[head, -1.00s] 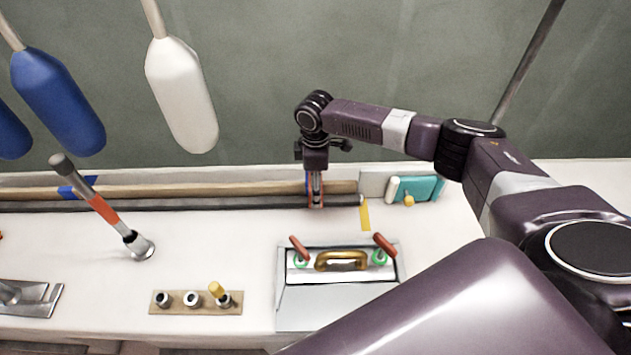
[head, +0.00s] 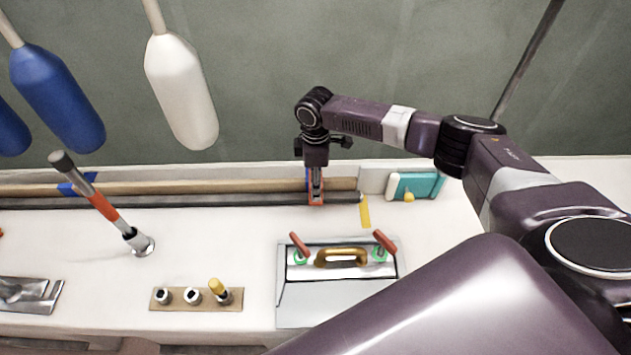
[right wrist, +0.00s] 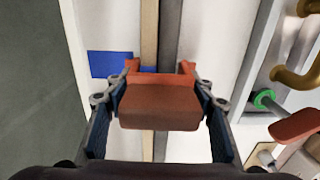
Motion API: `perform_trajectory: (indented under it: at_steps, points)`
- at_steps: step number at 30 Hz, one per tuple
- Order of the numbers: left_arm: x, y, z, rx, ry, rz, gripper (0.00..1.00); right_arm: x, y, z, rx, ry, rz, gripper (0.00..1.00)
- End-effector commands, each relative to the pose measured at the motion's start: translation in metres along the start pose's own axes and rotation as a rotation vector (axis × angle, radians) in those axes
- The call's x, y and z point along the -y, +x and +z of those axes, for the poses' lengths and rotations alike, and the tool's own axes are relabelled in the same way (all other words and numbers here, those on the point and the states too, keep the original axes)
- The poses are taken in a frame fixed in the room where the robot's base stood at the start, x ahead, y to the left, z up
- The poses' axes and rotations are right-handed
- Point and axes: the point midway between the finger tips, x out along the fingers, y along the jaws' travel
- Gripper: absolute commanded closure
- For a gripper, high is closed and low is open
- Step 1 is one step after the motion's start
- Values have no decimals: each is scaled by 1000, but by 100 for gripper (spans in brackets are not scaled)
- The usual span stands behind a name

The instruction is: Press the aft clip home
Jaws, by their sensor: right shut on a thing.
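My right gripper (head: 316,192) points down over the long poles at the back of the bench. It is shut on an orange-red clip (right wrist: 158,105), which fills the space between its fingers in the right wrist view. The clip's two prongs reach toward a wooden pole (head: 220,188) and the dark tube (head: 220,202) beside it. A blue tape mark (right wrist: 110,65) lies beside the clip. The pads hide the clip's sides, and I cannot tell how far it sits on the tube. My left gripper is not in view.
A yellow strip (head: 364,212) and a teal block (head: 415,187) lie right of the gripper. A tray with red-handled fasteners and a brass handle (head: 342,257) stands in front. An orange and grey handle (head: 104,210) leans at left. Fenders (head: 182,92) hang behind.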

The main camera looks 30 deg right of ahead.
Motion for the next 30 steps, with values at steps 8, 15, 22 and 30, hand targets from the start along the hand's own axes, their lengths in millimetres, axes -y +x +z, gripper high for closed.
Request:
perform_trajectory:
  at_steps: [8, 15, 22, 30]
  points:
    - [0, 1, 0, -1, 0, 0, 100, 0, 3, 0, 0, 0, 1, 87]
    - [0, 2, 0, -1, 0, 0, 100, 0, 7, 0, 1, 0, 0, 87]
    - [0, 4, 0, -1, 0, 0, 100, 0, 10, 1, 2, 0, -1, 87]
    - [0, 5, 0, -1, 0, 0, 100, 1, 14, 1, 2, 0, -2, 87]
